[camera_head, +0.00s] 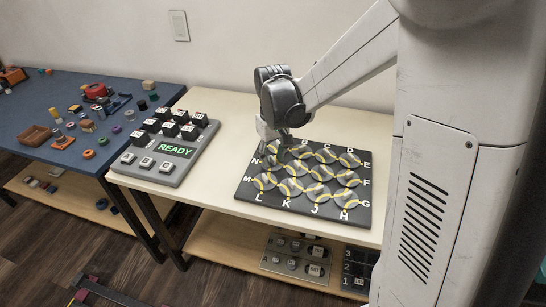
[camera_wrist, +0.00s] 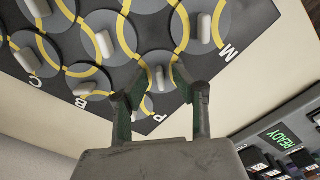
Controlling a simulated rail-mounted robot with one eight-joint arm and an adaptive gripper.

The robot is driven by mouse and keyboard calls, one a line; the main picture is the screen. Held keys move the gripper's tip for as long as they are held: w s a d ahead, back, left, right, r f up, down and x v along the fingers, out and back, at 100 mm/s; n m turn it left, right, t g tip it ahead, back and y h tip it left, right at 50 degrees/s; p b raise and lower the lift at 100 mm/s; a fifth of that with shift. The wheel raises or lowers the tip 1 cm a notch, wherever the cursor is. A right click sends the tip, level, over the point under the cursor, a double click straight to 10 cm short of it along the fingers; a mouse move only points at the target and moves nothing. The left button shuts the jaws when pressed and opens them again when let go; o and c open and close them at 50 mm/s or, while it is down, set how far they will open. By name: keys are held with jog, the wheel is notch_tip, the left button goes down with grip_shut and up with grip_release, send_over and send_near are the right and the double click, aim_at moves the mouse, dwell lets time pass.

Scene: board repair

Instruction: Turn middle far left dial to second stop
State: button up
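The dial board (camera_head: 353,216) is a dark panel on the pale bench, with rows of grey dials, yellow arcs and white letters along its edges. The middle far-left dial (camera_head: 268,182), beside the letter M, shows left of centre; in the wrist view its pale knob (camera_wrist: 205,28) stands upper right of my fingers. My gripper (camera_wrist: 160,72) is low over the board's far left corner, fingers apart. The corner dial's pale knob (camera_wrist: 159,79) shows between them with gaps; I cannot tell whether a finger touches it. In the head view my arm partly hides that corner.
A grey keypad box (camera_head: 150,172) with black and white keys and a green READY display stands left of the board. A blue table (camera_head: 40,100) with many small loose parts is further left. Bare bench lies between keypad and board. A lower shelf (camera_head: 225,245) holds more panels.

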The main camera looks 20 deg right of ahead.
aim_at(273, 158)
notch_tip(273, 158, up, 12)
dwell(0.5)
jog(key=shift+f, duration=0.1)
jog(key=s+r+m+t+p, duration=0.1)
jog(key=s+r+t+p, duration=0.1)
jog(key=s, duration=0.8)
jog(key=s+r+m+t+p, duration=0.1)
jog(key=s+r+t+p, duration=0.2)
jog(key=s, duration=0.7)
notch_tip(273, 158, up, 2)
jog(key=shift+s+r+t, duration=0.1)
jog(key=shift+s+t, duration=0.05)
jog(key=shift+t, duration=0.95)
jog(key=shift+a, duration=0.1)
